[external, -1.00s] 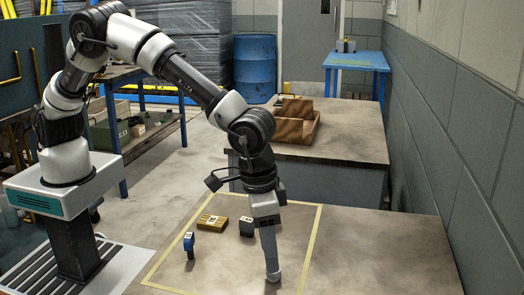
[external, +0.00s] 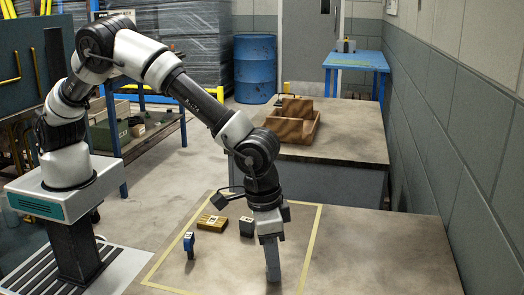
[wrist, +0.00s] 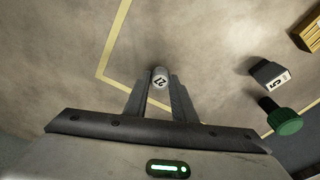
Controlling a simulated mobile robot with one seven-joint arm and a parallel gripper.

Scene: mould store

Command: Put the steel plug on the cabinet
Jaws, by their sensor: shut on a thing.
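The steel plug is a small grey cylinder (wrist: 160,74) with a white label reading 27 on its top. It stands between my fingertips in the wrist view. My gripper (external: 272,268) points straight down at the worktop near its front edge and is shut on the plug; the wrist view shows a finger on each side of it (wrist: 160,92). In the external view the fingers hide most or all of the plug. A cabinet with a brown top and grey sides (external: 352,143) stands behind the worktop.
Yellow tape outlines an area. A brown open box (external: 288,130) sits on the cabinet; its front right top is clear.

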